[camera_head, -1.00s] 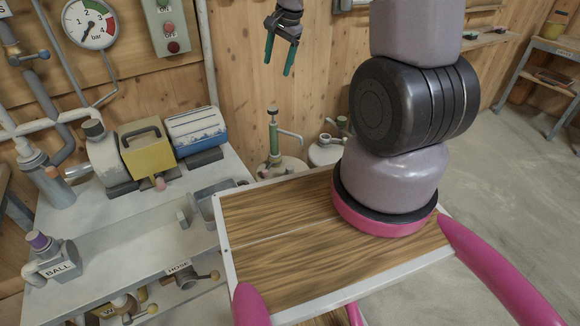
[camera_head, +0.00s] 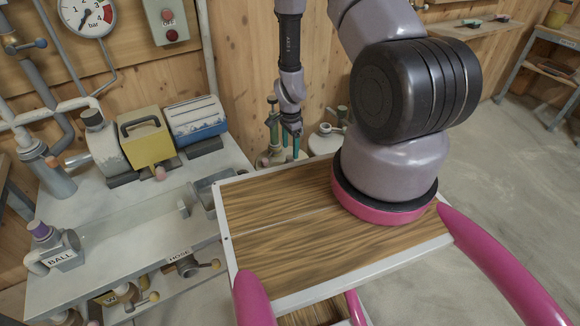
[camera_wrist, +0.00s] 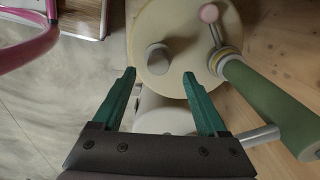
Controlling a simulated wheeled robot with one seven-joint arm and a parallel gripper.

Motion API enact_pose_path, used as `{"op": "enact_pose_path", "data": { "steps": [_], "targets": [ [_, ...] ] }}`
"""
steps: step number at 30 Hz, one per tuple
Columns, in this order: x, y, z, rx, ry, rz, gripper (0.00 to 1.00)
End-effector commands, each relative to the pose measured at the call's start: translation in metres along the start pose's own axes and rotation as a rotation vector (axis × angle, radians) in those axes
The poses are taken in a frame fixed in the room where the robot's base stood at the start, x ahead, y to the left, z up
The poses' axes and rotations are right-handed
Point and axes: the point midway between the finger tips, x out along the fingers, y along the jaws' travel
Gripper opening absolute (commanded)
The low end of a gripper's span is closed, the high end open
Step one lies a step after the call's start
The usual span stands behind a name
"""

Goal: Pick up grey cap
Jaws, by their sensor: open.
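In the wrist view a short grey cap (camera_wrist: 157,58) stands on the round cream top of a canister (camera_wrist: 185,22). My gripper (camera_wrist: 160,75) is open, with its two green fingers spread. In the picture, the cap lies just beyond the fingertips, between their lines, and nothing is held. In the head view my gripper (camera_head: 291,145) hangs fingers down behind the wooden tray, in front of the wall. I cannot make out the cap clearly there; the gripper and tray cover part of that area.
A green pump cylinder (camera_wrist: 270,108) with a pink-knobbed lever stands beside the cap, close to the right finger. A second pale canister (camera_head: 326,141) stands to the right. The wooden tray (camera_head: 260,240) and a bench (camera_head: 130,215) with yellow and blue machines are nearer.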

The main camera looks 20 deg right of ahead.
Motion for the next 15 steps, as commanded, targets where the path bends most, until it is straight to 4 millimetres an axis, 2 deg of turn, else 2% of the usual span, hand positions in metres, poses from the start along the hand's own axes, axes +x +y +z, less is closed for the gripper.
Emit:
{"op": "enact_pose_path", "data": {
  "steps": [3, 8, 15],
  "targets": [
    [0.015, 0.001, 0.000, 0.000, -0.001, 0.002, 0.76],
    [0.026, 0.001, 0.001, -0.002, -0.001, 0.000, 0.76],
    [0.061, 0.004, 0.003, -0.001, -0.001, 0.002, 0.76]
  ]
}}
